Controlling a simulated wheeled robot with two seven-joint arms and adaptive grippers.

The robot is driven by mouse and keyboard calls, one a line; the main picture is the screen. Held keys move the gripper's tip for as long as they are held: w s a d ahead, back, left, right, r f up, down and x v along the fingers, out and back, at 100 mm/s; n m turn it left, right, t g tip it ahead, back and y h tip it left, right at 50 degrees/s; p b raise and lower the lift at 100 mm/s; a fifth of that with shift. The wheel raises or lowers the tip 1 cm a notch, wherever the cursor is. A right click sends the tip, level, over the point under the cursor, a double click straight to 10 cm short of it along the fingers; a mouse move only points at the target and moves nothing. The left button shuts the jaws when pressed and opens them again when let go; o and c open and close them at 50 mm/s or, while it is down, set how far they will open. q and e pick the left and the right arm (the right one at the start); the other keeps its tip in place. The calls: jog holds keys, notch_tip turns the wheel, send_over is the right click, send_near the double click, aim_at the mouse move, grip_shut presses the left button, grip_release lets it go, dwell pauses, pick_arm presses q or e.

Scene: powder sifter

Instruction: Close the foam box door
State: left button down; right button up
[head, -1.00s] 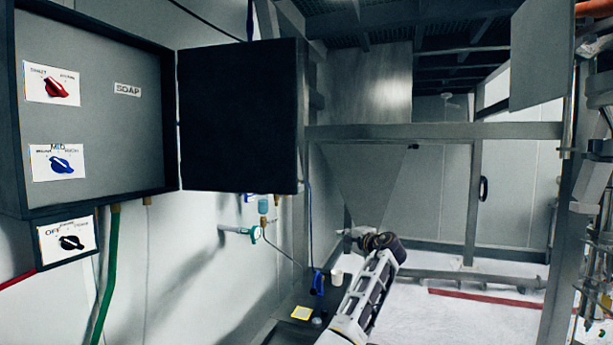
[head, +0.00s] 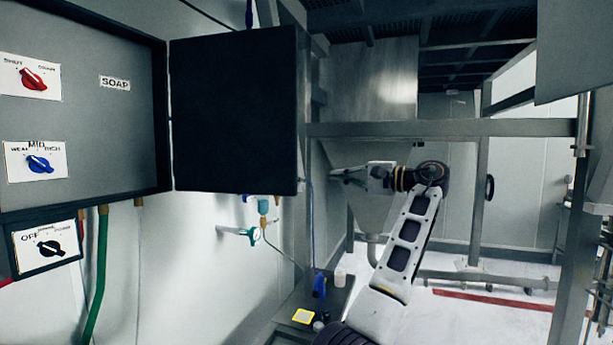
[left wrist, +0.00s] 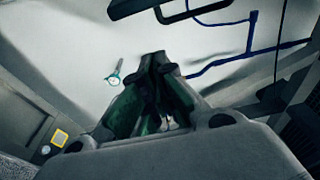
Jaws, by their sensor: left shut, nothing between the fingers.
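The foam box (head: 90,110) is a grey, dark-rimmed box on the left wall in the head view, with red and blue knobs and a SOAP label inside. Its black door (head: 235,110) stands wide open, swung out to the right of the box. My left gripper (head: 336,173) is shut and empty. It appears just right of the door's lower free edge, with a gap in the picture; its depth relative to the door is unclear. In the left wrist view its fingers (left wrist: 158,60) converge below a dark edge that I cannot identify surely. My right gripper is not visible.
A small box with a black knob (head: 49,247) hangs below the foam box beside a green hose (head: 98,275). A green-handled valve (head: 252,235) sticks out from the wall under the door. A steel frame beam (head: 440,129) runs behind my left arm.

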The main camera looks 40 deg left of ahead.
pick_arm(q)
jog(key=shift+a, duration=0.1)
jog(key=s+a+p, duration=0.3)
jog(key=s+a, duration=0.2)
jog(key=a, duration=0.3)
dwell(1.1)
jog(key=shift+d+f, duration=0.1)
dwell(0.5)
